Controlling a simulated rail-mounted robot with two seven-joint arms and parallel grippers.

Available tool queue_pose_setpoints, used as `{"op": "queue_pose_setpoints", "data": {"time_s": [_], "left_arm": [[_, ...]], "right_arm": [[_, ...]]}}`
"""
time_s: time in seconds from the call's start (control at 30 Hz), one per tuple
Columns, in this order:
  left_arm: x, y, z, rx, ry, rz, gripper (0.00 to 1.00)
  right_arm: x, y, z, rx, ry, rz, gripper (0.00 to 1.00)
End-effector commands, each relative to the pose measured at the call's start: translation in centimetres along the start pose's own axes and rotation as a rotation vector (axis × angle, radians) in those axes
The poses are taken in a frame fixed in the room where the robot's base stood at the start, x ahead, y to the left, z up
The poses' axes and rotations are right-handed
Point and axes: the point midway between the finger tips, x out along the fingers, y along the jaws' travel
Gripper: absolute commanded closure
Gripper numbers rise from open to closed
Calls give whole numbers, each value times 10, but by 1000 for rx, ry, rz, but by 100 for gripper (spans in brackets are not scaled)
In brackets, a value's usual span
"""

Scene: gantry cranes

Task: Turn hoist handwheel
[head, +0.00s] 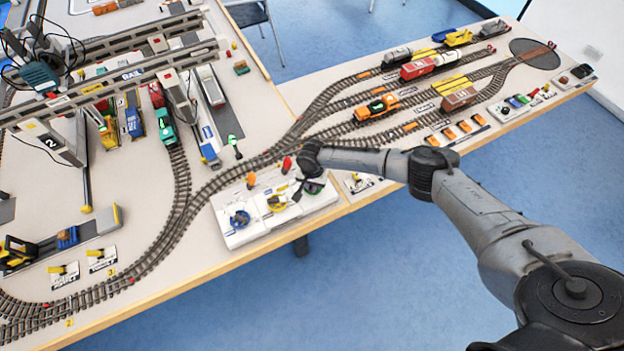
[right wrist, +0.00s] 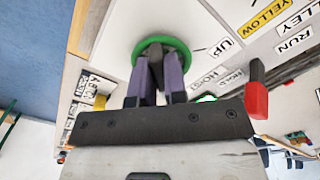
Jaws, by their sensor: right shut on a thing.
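The hoist handwheel is a green wheel (right wrist: 165,41) at the top middle of the right wrist view, beside the labels UP and HOIST. In the head view its green edge (head: 315,188) shows at the right end of the white control panel (head: 232,238). My right gripper (right wrist: 158,68) is at the wheel, its fingers reaching inside the green rim and shut on a dark part in its middle. The fingers hide much of the wheel. In the head view, my right gripper (head: 298,190) is small and dark over the panel. My left gripper is not in view.
A red lever (head: 286,164) stands close to my right gripper, with an orange lever (head: 251,180) further left. A blue handwheel (head: 240,219) and a yellow one (head: 276,203) share the panel. Tracks with model trains (head: 376,107) lie behind. Gantry cranes (head: 120,77) stand at left.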

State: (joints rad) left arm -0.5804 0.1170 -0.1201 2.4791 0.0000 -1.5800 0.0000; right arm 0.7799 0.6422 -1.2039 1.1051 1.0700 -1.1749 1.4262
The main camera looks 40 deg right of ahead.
Motion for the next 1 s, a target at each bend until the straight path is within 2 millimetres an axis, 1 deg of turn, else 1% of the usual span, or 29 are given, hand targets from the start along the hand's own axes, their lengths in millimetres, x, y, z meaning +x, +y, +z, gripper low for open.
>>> {"op": "queue_pose_setpoints", "data": {"time_s": [0.03,0.1,0.2,0.3,0.7,1.0], "left_arm": [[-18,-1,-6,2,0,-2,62],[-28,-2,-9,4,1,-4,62],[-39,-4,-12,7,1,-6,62],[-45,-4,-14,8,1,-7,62],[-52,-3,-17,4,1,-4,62],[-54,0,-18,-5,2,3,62]], "right_arm": [[-7,2,2,-18,-5,3,100],[-7,2,2,-56,-5,3,100],[-5,2,2,-120,-5,3,100],[-3,3,2,-188,-5,2,100],[0,5,-1,-524,-2,2,100],[0,5,-1,-690,-2,1,100]]}}
